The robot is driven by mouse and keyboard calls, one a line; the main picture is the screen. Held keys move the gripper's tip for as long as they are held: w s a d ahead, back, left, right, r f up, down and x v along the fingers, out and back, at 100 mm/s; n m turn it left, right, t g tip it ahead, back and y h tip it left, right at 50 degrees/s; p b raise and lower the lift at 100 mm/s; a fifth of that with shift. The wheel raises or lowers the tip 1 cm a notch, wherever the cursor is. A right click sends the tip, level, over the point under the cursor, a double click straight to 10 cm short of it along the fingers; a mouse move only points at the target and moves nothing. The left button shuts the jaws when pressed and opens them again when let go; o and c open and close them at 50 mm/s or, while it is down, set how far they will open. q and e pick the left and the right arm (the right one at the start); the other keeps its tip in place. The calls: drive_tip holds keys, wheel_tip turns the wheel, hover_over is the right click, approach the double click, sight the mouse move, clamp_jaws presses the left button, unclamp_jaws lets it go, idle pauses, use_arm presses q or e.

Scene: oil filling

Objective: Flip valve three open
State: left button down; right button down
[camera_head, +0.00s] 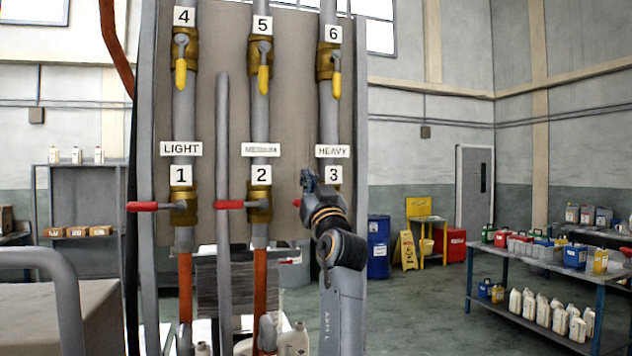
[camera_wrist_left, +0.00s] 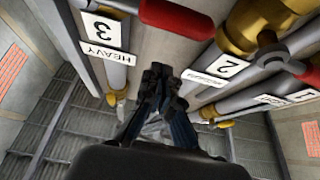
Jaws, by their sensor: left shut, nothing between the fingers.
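Valve three sits under the tag 3 (camera_head: 334,174) below the HEAVY sign (camera_head: 333,151); my left arm hides most of it in the head view. Its red handle (camera_wrist_left: 178,18) shows in the wrist view, lying crosswise to its pipe, toward valve two. My left gripper (camera_head: 309,180) is in front of the panel, just left of the tag 3. In the wrist view, my left gripper (camera_wrist_left: 160,75) is shut and empty, with its tips close to the red handle but apart from it in the picture. My right gripper is not in view.
Valve one (camera_head: 180,205) and valve two (camera_head: 259,204) have red handles pointing left, crosswise. Valves four (camera_head: 184,50), five (camera_head: 261,52) and six (camera_head: 329,60) above have yellow handles hanging down. A grey upright pipe (camera_head: 223,130) stands left of valve two.

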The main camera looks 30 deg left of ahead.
use_arm(q)
drive_tip(key=shift+w+a+f+p, duration=0.1)
drive_tip(key=shift+f+p, duration=0.05)
drive_tip(key=shift+f, duration=0.9)
drive_tip(key=shift+w+a+f+p, duration=0.1)
drive_tip(key=shift+f+p, duration=0.05)
drive_tip(key=shift+f, duration=0.9)
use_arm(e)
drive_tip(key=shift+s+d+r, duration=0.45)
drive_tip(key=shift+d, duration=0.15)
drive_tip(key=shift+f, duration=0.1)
